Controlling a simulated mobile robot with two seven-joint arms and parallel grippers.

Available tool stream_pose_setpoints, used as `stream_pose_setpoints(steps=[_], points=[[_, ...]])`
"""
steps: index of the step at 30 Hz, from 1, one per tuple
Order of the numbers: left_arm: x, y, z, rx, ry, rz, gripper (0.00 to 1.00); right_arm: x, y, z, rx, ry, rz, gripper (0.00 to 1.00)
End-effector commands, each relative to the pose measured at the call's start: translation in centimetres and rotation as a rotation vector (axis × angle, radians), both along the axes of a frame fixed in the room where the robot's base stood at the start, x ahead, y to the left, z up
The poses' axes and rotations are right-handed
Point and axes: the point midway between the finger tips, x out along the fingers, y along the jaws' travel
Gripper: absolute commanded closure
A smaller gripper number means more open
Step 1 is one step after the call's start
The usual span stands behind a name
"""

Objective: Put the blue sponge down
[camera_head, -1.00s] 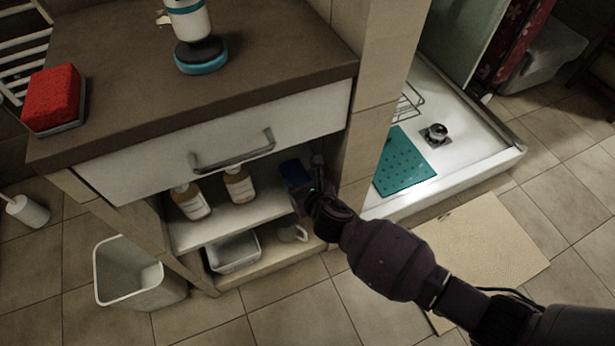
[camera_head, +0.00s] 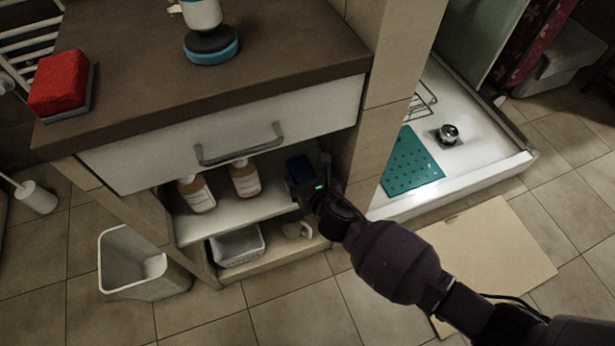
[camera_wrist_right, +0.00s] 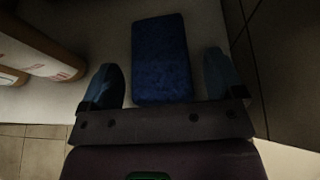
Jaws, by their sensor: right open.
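The blue sponge (camera_head: 299,169) lies on the upper shelf under the drawer, at its right end. In the right wrist view the sponge (camera_wrist_right: 160,58) lies flat on the pale shelf (camera_wrist_right: 108,30), between the two fingers of my right gripper (camera_wrist_right: 164,82). A gap shows on each side of it, so the fingers are apart from it. In the head view my right gripper (camera_head: 312,180) reaches into the shelf opening from the right and hides part of the sponge. My left gripper is not in view.
Two labelled bottles (camera_head: 245,180) stand left of the sponge on the shelf (camera_head: 225,221). The side wall (camera_head: 349,150) is close on the right. The drawer (camera_head: 225,130) is above. A white basket (camera_head: 237,247) and a mug (camera_head: 297,229) are on the level below.

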Motion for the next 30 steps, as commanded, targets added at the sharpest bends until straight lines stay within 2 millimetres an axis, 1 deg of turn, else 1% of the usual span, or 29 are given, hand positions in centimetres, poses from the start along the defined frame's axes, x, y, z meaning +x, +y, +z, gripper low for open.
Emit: stream_pose_setpoints(steps=[3, 8, 10, 16, 22, 25, 30], points=[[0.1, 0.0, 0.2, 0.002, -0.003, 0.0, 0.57, 0.1, 0.0, 0.5, 0.001, -0.002, 0.0, 0.12], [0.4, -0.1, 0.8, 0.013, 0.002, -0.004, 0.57, -1.2, -0.6, 1.4, -0.001, -0.005, 0.0, 0.12], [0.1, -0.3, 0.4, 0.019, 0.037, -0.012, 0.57, -2.1, -1.0, 2.0, -0.001, -0.008, -0.001, 0.12], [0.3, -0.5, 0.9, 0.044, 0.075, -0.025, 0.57, -5.0, -2.2, 3.5, -0.001, -0.01, 0.0, 0.12], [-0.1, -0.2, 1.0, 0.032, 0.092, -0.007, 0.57, -7.8, -3.2, 4.5, -0.001, -0.007, 0.0, 0.12], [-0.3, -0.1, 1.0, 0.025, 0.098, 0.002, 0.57, -8.9, -3.7, 4.8, -0.001, -0.006, 0.0, 0.12], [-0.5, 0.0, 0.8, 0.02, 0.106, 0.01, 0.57, -10.0, -4.0, 5.0, 0.0, -0.002, 0.0, 0.12]])
